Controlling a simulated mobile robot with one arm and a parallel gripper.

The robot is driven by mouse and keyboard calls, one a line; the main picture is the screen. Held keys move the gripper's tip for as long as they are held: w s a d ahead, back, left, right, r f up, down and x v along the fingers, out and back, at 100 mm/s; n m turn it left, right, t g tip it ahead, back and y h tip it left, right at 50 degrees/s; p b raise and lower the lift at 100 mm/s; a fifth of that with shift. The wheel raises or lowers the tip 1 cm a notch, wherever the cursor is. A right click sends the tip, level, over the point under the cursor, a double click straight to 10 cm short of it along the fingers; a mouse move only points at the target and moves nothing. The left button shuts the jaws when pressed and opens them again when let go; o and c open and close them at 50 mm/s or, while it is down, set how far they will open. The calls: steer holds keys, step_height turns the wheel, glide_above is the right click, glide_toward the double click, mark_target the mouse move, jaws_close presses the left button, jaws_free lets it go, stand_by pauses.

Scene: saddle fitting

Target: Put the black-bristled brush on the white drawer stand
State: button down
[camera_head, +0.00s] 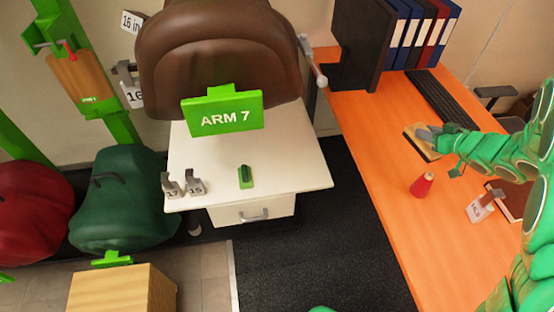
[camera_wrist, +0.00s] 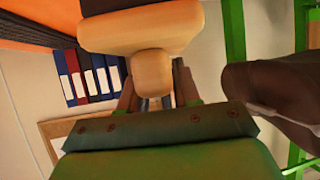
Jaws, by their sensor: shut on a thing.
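My gripper (camera_head: 432,137) is at the right, over the orange desk, at the end of my green arm. It is shut on the brush (camera_head: 418,149), a light wooden block. In the wrist view the brush (camera_wrist: 138,36) shows a round wooden knob between the fingers (camera_wrist: 155,97) and a dark bristle side at the top edge. I cannot tell whether the brush touches the desk. The white drawer stand (camera_head: 295,172) is left of the desk, with one drawer in front. Its front right top is bare.
On the stand are tag holders "17" (camera_head: 172,186) and "15" (camera_head: 195,184), and a small green item (camera_head: 245,176). An "ARM 7" sign (camera_head: 222,112) and brown saddle (camera_head: 220,45) are at its back. A red cone (camera_head: 422,185) and keyboard (camera_head: 443,98) are on the desk (camera_head: 375,150).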

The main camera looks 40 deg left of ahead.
steer(key=a+f, duration=0.3)
steer(key=a, duration=1.2)
steer(key=m+t+h, duration=0.2)
glide_above(274, 175)
step_height(274, 175, down, 17)
steer(key=shift+f, duration=3.6)
steer(key=c, duration=0.8)
jaws_free()
steer(key=shift+f, duration=0.1)
